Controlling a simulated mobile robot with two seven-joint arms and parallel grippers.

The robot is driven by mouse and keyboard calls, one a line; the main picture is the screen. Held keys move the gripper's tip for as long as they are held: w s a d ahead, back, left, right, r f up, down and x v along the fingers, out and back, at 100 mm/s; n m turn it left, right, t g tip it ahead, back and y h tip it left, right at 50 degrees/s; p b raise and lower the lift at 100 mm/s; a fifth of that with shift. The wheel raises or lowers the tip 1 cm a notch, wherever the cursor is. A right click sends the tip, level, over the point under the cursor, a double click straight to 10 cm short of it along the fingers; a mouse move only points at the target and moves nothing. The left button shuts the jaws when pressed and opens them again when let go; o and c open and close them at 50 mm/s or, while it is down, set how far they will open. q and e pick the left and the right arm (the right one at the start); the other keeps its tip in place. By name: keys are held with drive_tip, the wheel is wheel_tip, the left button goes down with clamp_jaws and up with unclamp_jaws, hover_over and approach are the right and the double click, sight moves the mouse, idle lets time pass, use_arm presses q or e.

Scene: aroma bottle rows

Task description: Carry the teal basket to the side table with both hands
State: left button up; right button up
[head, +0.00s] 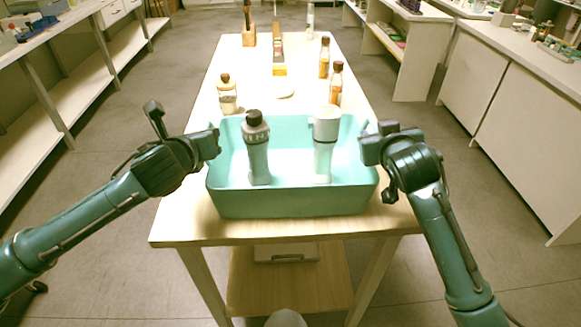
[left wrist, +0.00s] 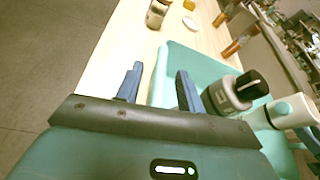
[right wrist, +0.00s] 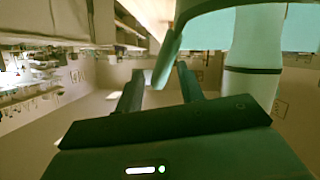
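The teal basket (head: 290,203) stands on the near end of a long pale wooden table (head: 185,222). Inside it stand a grey bottle with a dark cap (head: 258,150) and a white bottle with a wide top (head: 324,145). My left gripper (head: 216,142) is at the basket's left rim; in the left wrist view its fingers are apart with the rim (left wrist: 162,75) between them. My right gripper (head: 367,142) is at the right rim; in the right wrist view its fingers are apart with a piece of the basket (right wrist: 165,62) between them. I cannot tell which surface is the side table.
White benches stand at left (head: 75,75) and right (head: 500,75). Open floor (head: 180,75) lies either side of the table.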

use_arm(q)
drive_tip(key=shift+w+f, duration=0.25)
drive_tip(key=shift+w, duration=0.4)
use_arm(e)
drive_tip(key=shift+w+f, duration=0.25)
drive_tip(key=shift+w, duration=0.4)
use_arm(q)
drive_tip(key=shift+c, duration=0.2)
use_arm(e)
drive_tip(key=shift+c, duration=0.2)
use_arm(q)
clamp_jaws()
use_arm(e)
clamp_jaws()
